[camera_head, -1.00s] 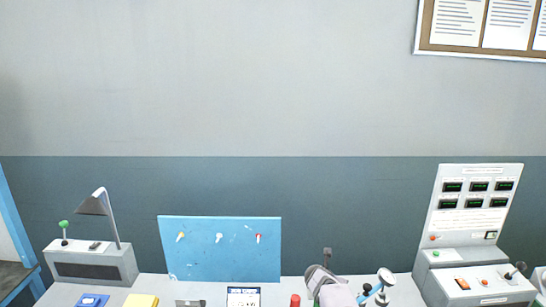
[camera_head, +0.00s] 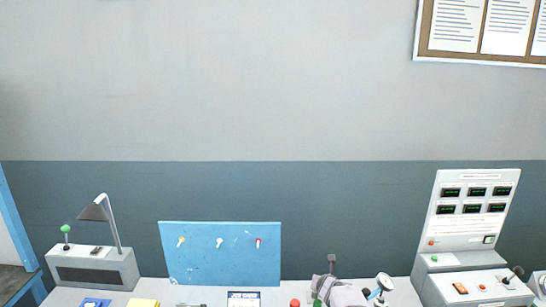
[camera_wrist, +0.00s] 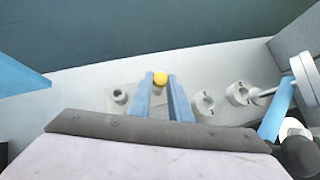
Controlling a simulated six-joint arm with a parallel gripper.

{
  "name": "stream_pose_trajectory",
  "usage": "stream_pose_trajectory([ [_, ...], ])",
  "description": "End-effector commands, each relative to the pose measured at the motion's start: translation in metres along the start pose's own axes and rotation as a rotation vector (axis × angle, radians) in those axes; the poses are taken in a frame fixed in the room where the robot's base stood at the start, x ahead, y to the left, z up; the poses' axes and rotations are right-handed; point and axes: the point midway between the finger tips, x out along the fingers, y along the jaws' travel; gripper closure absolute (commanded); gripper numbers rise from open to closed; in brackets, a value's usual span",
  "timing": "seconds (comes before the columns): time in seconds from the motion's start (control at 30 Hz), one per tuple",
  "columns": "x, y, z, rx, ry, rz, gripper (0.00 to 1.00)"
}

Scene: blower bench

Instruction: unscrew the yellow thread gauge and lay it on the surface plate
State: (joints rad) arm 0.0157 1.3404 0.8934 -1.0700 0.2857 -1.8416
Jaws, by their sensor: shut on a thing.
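The yellow thread gauge (camera_wrist: 160,78) shows in the wrist view as a round yellow top between the two blue fingers of my gripper (camera_wrist: 163,92). My gripper is shut on it. The rest of the gauge is hidden by the fingers, so I cannot tell whether its thread is still engaged. In the head view, the gauge and fingertips cannot be made out. I cannot identify the surface plate with certainty in either view.
A white-headed device (camera_wrist: 303,68) stands further right. A blue pegboard (camera_head: 220,253), a lamp (camera_head: 95,211) and a control panel (camera_head: 471,216) stand along the bench.

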Motion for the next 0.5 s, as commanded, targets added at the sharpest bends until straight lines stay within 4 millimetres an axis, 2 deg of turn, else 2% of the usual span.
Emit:
stream_pose_trajectory([
  [0.5, -0.0023, 0.0068, 0.0000, -0.095, 0.002, 0.106, 1.00],
])
